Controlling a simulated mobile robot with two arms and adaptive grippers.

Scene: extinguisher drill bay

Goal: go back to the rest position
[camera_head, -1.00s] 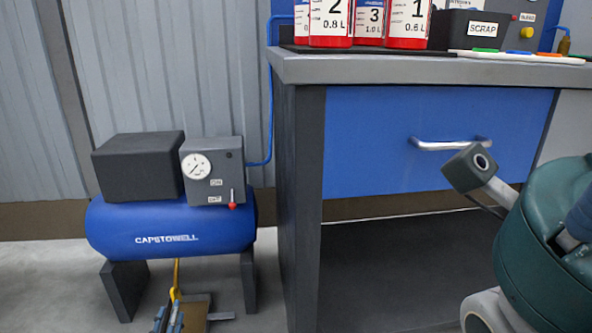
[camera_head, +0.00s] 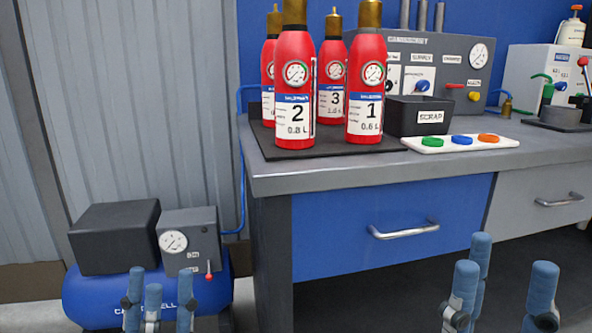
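My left gripper (camera_head: 158,284) is at the bottom left, its blue fingers pointing up and spread apart. It is in front of the blue compressor (camera_head: 85,294) in the picture, with nothing seen between the fingers. My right gripper (camera_head: 506,268) is at the bottom right, its blue fingers also upright and apart, with nothing seen between them. It appears in front of the workbench's lower part. The palms of both grippers are mostly cut off by the lower edge.
The workbench (camera_head: 330,172) has a blue drawer with a metal handle (camera_head: 404,231). Red extinguishers, including number 2 (camera_head: 294,95) and number 1 (camera_head: 366,90), stand on a dark mat. A scrap bin (camera_head: 420,116) and a white strip with coloured discs (camera_head: 461,143) are beside them.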

